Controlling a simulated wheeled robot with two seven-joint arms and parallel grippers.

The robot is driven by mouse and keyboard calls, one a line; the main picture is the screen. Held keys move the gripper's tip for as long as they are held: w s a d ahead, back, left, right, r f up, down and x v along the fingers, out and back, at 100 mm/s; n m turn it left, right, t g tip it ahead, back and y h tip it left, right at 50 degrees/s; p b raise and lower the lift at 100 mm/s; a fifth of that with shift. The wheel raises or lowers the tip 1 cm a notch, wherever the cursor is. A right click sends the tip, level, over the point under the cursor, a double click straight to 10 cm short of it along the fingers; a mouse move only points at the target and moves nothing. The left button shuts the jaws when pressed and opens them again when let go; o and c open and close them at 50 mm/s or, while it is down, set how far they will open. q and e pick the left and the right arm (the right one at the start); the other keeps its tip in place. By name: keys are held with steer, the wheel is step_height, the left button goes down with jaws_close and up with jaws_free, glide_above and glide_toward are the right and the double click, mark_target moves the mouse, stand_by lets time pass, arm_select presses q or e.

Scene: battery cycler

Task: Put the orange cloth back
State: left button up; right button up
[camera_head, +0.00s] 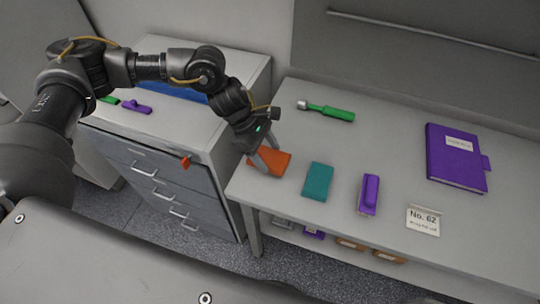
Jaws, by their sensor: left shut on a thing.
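The orange cloth (281,161) is at the left end of the grey table, near its left edge. My left gripper (264,163) points down at the cloth's left part and is shut on it. The fingers hide a little of the cloth, and I cannot tell whether it is lifted off the table. My right gripper is not in view.
On the table (395,150) are a teal cloth (318,180), a purple stapler-like item (368,194), a green-handled tool (328,111), a purple book (456,158) and a "No. 62" card (423,220).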

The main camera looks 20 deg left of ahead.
mark_target(266, 154)
arm_select(q)
steer(key=shift+w+d+f, duration=0.15)
steer(key=shift+f, duration=0.1)
steer(key=shift+d+f, duration=0.3)
steer(key=shift+f, duration=0.05)
step_height(266, 154, down, 2)
steer(key=shift+w+f+p, duration=0.1)
steer(key=shift+f+p, duration=0.1)
steer(key=shift+p, duration=0.4)
steer(key=shift+f, duration=0.3)
steer(key=shift+a, duration=0.1)
steer(key=shift+f+b, duration=0.15)
steer(key=shift+b, duration=0.15)
steer(key=o, duration=1)
